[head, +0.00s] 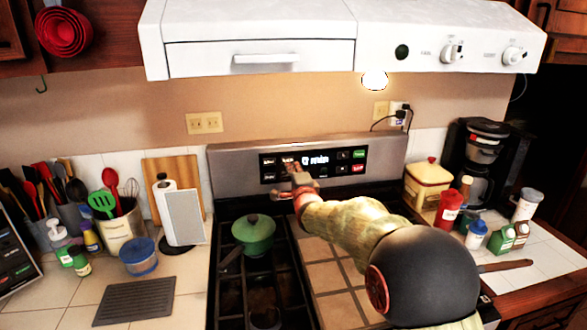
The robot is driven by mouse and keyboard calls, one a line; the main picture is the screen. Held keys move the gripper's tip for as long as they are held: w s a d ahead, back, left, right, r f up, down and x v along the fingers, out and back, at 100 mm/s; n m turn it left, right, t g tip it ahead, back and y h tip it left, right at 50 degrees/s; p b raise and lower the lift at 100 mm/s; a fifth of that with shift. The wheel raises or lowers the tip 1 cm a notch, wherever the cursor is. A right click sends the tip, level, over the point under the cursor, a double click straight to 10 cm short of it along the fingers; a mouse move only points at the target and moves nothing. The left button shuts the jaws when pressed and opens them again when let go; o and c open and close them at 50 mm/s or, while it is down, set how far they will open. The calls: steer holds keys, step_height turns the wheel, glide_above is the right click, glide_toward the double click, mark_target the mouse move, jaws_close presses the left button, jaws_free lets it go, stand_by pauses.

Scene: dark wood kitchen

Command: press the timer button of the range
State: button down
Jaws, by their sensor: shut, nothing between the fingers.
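The range's control panel (345,159) is a black strip with small buttons, a lit display, and green and red keys on the silver backguard (235,165). My arm reaches across the stove top from the lower right. My gripper (294,168) is shut and empty, with its tip over the left part of the panel. It covers some buttons just left of the display. I cannot tell whether the tip touches the panel. The button labels are too small to read, so I cannot make out the timer button.
A green lidded pot (253,236) stands on the left burners below my gripper. A white range hood (345,40) hangs above. A yellow canister (426,183), a coffee maker (480,165) and several bottles stand to the right. A paper towel holder (182,215) stands to the left.

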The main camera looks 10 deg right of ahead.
steer(key=s+p, duration=0.2)
steer(key=s, duration=0.6)
steer(key=shift+s, duration=0.25)
steer(key=shift+a+f, duration=0.1)
